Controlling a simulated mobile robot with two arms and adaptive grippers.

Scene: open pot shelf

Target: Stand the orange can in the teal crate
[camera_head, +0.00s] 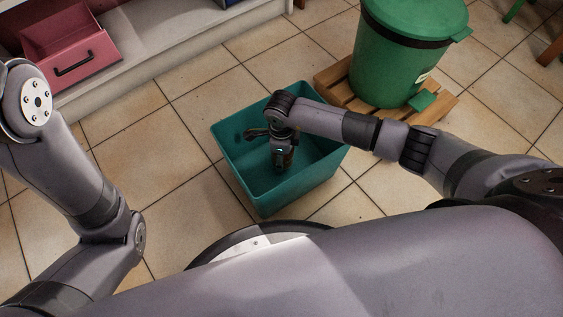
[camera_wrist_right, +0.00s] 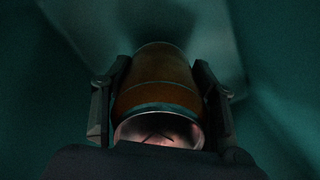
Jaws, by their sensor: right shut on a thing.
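The teal crate (camera_head: 262,196) stands on the tiled floor in the middle of the head view. My right arm reaches over its rim, and my right gripper (camera_head: 280,165) points down inside it. In the right wrist view the orange can (camera_wrist_right: 158,82) is between the two fingers of my right gripper (camera_wrist_right: 160,95), which is shut on it. Teal crate walls (camera_wrist_right: 265,60) surround the can there. I cannot tell whether the can touches the crate floor. In the head view the can is hidden by the gripper and wrist. My left gripper is out of view; only my left arm shows.
A green lidded bin (camera_head: 395,70) stands on a wooden pallet (camera_head: 335,83) behind the crate to the right. A pink drawer box (camera_head: 88,62) sits on a low white shelf (camera_head: 165,45) at upper left. Floor tiles left of the crate are clear.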

